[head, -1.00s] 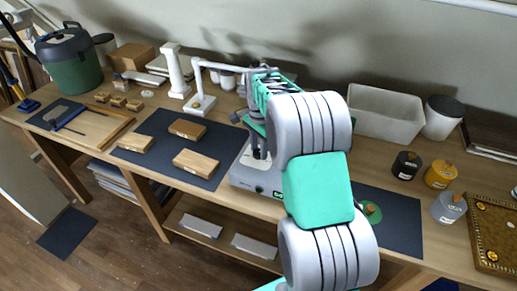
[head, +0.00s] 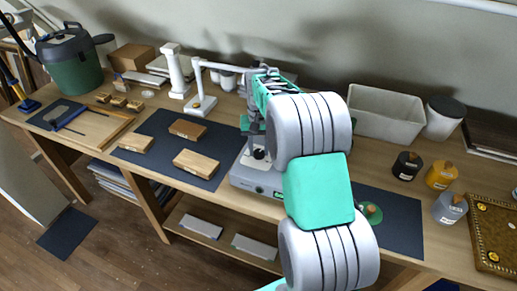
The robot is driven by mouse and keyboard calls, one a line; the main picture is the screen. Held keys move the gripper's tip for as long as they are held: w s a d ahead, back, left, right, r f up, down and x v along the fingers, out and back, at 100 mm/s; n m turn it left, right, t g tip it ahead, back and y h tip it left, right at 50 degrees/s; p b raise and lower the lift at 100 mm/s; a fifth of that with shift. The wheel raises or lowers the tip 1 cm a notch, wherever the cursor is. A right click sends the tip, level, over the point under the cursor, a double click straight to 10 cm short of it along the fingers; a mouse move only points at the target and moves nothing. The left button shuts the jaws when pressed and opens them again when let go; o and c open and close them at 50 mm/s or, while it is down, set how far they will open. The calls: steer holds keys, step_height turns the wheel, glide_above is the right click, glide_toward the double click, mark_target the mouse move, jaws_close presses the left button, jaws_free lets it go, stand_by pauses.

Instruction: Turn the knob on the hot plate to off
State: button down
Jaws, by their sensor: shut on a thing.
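The hot plate (head: 243,180) is a pale grey box near the front edge of the bench, partly hidden by my arm. Its front panel has a small dark round spot and a green light. My gripper (head: 258,146) is small and partly hidden in the head view. It points down at the hot plate's upper side and is shut on a small dark round part there, which looks like the knob (head: 259,155). The jaw contact and the knob's mark are too small to read.
Wooden blocks (head: 196,164) lie on a dark mat to the left, with a white stand (head: 201,103) behind. To the right are a pale bin (head: 385,115), small lidded jars (head: 441,176) and an ornate tray (head: 490,225). My arm covers the bench right of the hot plate.

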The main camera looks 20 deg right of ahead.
steer(key=n, duration=0.6)
steer(key=shift+a+n, duration=0.1)
steer(key=shift+n, duration=0.2)
steer(key=n, duration=1.2)
steer(key=shift+n, duration=0.4)
steer(key=n, duration=0.5)
steer(key=shift+s, duration=0.1)
steer(key=shift+a+n, duration=0.1)
steer(key=shift+n, duration=0.3)
steer(key=c, duration=0.9)
jaws_free()
steer(key=shift+c, duration=0.2)
steer(key=shift+r, duration=0.1)
